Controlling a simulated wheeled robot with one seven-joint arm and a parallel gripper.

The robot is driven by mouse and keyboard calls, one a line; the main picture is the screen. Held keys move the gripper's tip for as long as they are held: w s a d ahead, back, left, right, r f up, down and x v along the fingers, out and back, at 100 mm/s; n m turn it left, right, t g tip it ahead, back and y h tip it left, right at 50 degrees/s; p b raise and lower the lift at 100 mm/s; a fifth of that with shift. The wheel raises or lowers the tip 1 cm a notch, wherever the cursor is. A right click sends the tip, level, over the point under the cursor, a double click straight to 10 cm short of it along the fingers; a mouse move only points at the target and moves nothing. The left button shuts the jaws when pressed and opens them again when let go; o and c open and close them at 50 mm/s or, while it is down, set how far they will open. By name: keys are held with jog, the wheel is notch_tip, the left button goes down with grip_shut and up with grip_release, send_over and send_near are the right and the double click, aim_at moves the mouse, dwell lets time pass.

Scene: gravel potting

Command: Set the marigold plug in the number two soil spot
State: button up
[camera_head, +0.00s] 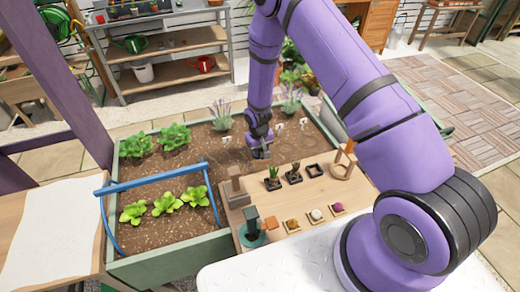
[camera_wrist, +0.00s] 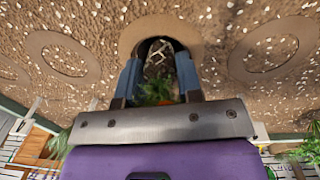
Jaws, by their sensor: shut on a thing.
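My gripper (camera_head: 262,152) is low over the soil at the back right of the planter bed. In the wrist view my gripper (camera_wrist: 158,75) is shut on the marigold plug (camera_wrist: 158,60). The plug has a dark, netted root ball, with green leaves and a bit of orange (camera_wrist: 165,101) near the palm. The root ball lines up with a dark hole inside the middle ring-shaped soil spot (camera_wrist: 188,26). I cannot tell how deep it sits. Similar rings lie to the left (camera_wrist: 62,52) and right (camera_wrist: 275,50). Their numbers cannot be read.
The green-edged planter (camera_head: 170,262) holds leafy plants, lavender (camera_head: 221,115) and small white markers (camera_head: 227,140). A blue hoop handle (camera_head: 150,180) spans its left part. A wooden board (camera_head: 290,205) in front of my gripper carries small pots, a stand and coloured samples.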

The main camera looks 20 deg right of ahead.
jog(key=shift+f, duration=0.25)
jog(key=o, duration=1.3)
jog(key=shift+c, duration=0.2)
jog(key=shift+r, duration=4.55)
